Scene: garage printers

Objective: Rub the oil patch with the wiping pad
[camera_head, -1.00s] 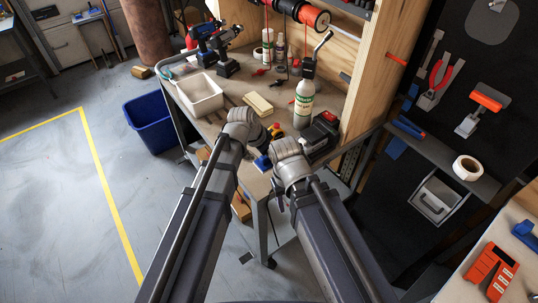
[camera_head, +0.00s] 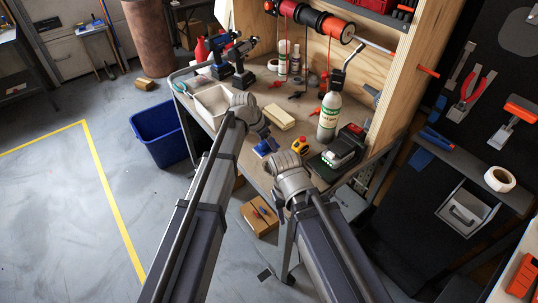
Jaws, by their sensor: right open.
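A small blue pad-like object (camera_head: 265,147) is at the bench's front edge, close to my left gripper; I cannot tell whether they touch. A cream block (camera_head: 279,117) lies flat on the bench behind it. I cannot tell for sure which is the wiping pad. No oil patch can be made out; my arms hide part of the bench front. My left gripper (camera_head: 263,130) is over the bench front, its fingers mostly hidden behind its wrist. My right gripper (camera_head: 278,198) is open, pointing down just in front of the bench edge, apart from both objects.
A blue bin (camera_head: 159,131) and cardboard box (camera_head: 259,216) stand on the floor.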

